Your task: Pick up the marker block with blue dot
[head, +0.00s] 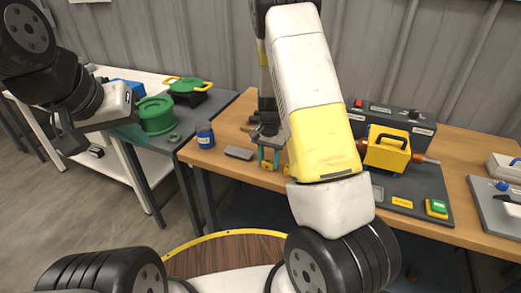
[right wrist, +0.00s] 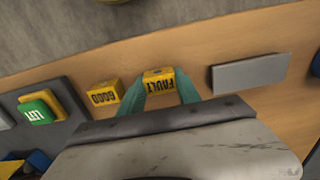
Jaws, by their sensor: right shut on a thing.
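A yellow block marked FAULT (right wrist: 159,78) sits between the teal fingers of my right gripper (right wrist: 161,86), which is shut on it. In the head view my right gripper (head: 268,157) is over the wooden table near its front edge, with the yellow block (head: 267,166) low between its fingers. A second yellow block marked GOOD (right wrist: 104,92) lies just left of it in the right wrist view. I see no blue dot on either block's visible faces. My left gripper (head: 68,140) hangs at the left, away from the blocks; its jaw gap is unclear.
A grey flat bar (right wrist: 250,73) lies beside the held block, and a blue jar (head: 205,136) stands farther left on the wooden table (head: 455,150). A yellow-cased device (head: 386,150) and a green button (head: 437,207) are on a dark plate to the right. Green parts (head: 156,115) stand at left.

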